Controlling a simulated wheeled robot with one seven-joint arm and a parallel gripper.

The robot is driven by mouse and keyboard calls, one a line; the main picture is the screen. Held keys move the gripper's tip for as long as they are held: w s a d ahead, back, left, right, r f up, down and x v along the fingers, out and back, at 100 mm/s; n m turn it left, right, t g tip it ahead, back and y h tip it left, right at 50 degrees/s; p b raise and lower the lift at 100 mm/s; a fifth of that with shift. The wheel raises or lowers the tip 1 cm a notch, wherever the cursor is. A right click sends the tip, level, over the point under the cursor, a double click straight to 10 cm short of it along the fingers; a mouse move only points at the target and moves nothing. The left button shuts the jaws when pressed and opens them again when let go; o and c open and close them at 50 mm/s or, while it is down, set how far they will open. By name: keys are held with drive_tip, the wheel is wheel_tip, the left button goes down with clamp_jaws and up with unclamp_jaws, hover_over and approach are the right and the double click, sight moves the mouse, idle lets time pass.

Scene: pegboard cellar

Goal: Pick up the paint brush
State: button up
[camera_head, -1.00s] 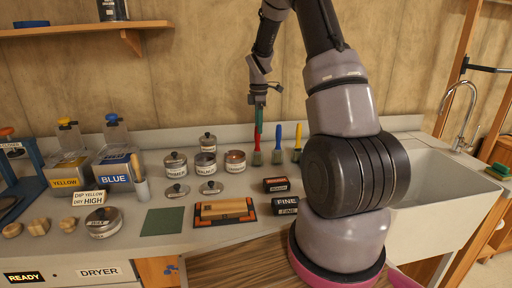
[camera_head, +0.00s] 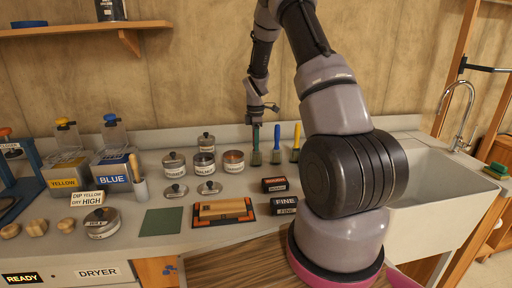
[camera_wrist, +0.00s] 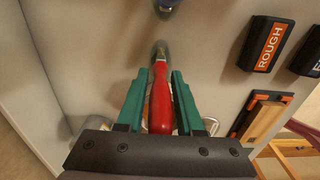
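Three paint brushes stand bristles down in a row at the back of the counter. The red-handled brush (camera_head: 256,159) is the leftmost; my gripper hides most of its handle in the head view. The blue-handled brush (camera_head: 277,140) and yellow-handled brush (camera_head: 296,141) stand to its right. My gripper (camera_head: 256,138) points down over the red brush. In the wrist view, the red handle (camera_wrist: 161,105) lies between the two green fingers of my gripper (camera_wrist: 159,76), with narrow gaps at its sides, so the fingers look open around it. A blue end (camera_wrist: 168,5) shows at the top edge.
Several metal tins (camera_head: 204,163) stand left of the brushes. Dark labelled blocks (camera_head: 284,205) and a wooden block on a dark-edged tray (camera_head: 223,220) lie in front. Yellow and blue containers (camera_head: 114,168) stand far left. A white sink (camera_head: 431,180) is at right.

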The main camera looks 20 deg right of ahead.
clamp_jaws()
idle(1.2)
